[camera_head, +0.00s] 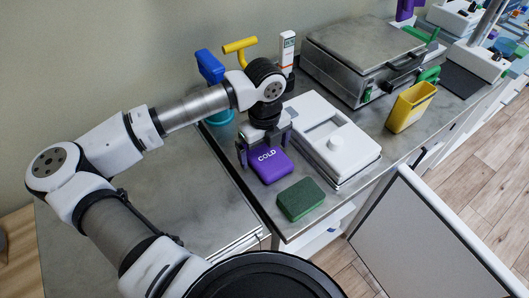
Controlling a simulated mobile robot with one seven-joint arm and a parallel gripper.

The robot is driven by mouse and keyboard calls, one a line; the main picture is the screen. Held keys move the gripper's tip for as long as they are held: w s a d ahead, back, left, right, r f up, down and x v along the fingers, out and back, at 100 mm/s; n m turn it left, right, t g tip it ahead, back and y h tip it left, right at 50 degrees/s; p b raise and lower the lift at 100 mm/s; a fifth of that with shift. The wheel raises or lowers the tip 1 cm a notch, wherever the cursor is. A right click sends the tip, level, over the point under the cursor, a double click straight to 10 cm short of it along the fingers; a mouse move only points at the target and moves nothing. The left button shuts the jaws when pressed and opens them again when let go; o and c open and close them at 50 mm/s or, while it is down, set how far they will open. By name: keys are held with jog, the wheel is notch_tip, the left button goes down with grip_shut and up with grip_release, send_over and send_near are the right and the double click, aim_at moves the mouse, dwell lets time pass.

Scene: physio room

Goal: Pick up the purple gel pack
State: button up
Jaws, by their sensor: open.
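The purple gel pack (271,168) lies on the grey metal counter, with the word COLD in white on its top. My gripper (264,160) points down at the pack's back part. It is open, with one finger at the pack's left side and the other near its right back side. The gripper covers the pack's back edge. I cannot tell whether the fingers touch the pack.
A white lidded container (336,150) stands close on the right. A green sponge-like block (301,199) lies in front. Blue and yellow items stand behind my arm. A metal appliance (362,60) and a yellow holder (410,107) stand further right. The left counter (150,215) is clear.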

jog(key=shift+c, duration=0.3)
jog(key=c, duration=1.1)
